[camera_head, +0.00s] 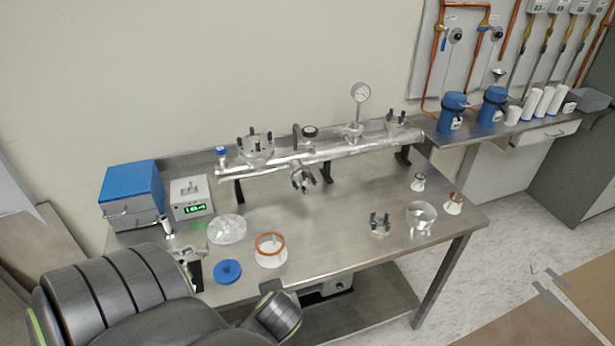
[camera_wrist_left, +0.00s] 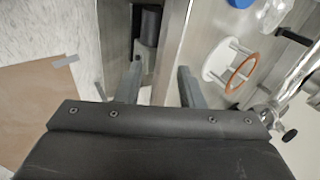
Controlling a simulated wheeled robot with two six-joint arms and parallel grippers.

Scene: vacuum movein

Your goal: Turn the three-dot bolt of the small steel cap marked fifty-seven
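A small steel cap (camera_head: 380,226) with dark upright bolts stands on the bench at front right. Another small steel cap with dark bolts (camera_head: 395,122) sits on the right end of the steel tube (camera_head: 340,152). No number or dot marks are readable, so I cannot tell which cap is fifty-seven. My left gripper (camera_wrist_left: 158,68) is open and empty in the left wrist view, near the bench's front edge, away from both caps. My left arm fills the lower left of the head view; its fingers are not clear there. My right gripper is not in view.
A white piece with an orange ring (camera_head: 269,247), a blue disc (camera_head: 228,271) and a clear dish (camera_head: 227,229) lie front left. A glass bowl (camera_head: 421,216) stands right of the front cap. A larger bolted flange (camera_head: 256,150) tops the tube's left. The bench's middle is clear.

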